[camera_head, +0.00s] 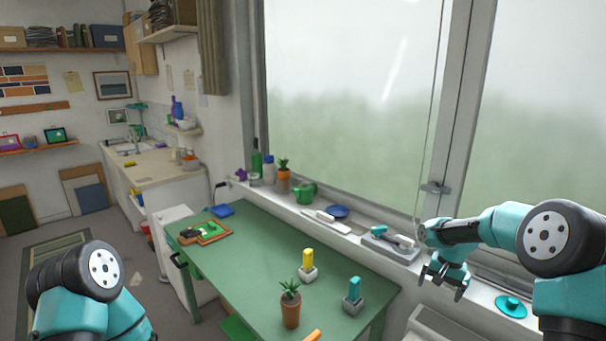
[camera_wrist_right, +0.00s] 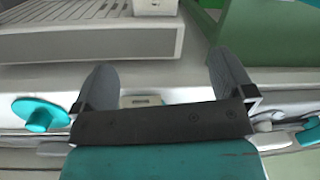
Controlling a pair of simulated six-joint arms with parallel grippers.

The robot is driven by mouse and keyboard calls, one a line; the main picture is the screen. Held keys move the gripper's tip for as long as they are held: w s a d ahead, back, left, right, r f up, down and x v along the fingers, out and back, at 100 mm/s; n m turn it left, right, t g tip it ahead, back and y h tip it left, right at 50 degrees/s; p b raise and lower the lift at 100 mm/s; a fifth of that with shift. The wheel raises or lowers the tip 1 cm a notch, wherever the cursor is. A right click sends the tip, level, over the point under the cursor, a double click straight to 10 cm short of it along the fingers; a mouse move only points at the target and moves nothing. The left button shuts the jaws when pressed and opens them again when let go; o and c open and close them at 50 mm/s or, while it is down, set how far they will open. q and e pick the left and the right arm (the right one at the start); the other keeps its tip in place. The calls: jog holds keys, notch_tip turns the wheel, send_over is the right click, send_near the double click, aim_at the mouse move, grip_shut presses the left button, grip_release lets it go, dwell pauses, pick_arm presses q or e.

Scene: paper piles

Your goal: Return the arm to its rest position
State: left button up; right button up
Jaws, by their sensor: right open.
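My right arm comes in from the right in the head view, and its teal and black gripper (camera_head: 444,287) is off the right end of the green table, near the window sill. Its two fingers point down and stand apart, with nothing seen between them. In the right wrist view the open gripper (camera_wrist_right: 165,85) shows both dark fingers spread, with a pale grey surface beyond. My left arm shows only as a teal and black link at the lower left; its gripper is out of view.
The green table (camera_head: 255,265) holds a potted plant (camera_head: 290,305), a yellow block in a holder (camera_head: 308,264) and a teal block in a holder (camera_head: 353,292). A grey tray (camera_head: 390,246) and a teal disc-shaped thing (camera_head: 511,306) are on the sill near my right arm.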

jog(key=s+a+f+n+y, duration=0.15)
jog(key=s+a+f, duration=0.25)
jog(key=a+f, duration=0.4)
jog(key=s+a+f+n+y, duration=0.15)
jog(key=s+a+f, duration=0.25)
jog(key=a+f, duration=0.45)
jog(key=s+a+f, duration=0.1)
jog(key=s+f, duration=0.2)
jog(key=s, duration=0.3)
jog(key=s+a+f+n, duration=0.1)
jog(key=s+a+f, duration=0.1)
jog(key=s, duration=0.5)
jog(key=s+a+f+n+t, duration=0.1)
jog(key=s+a+f, duration=0.1)
jog(key=s+f, duration=0.3)
jog(key=shift+s+h, duration=0.3)
jog(key=shift+s, duration=0.4)
jog(key=shift+f, duration=0.1)
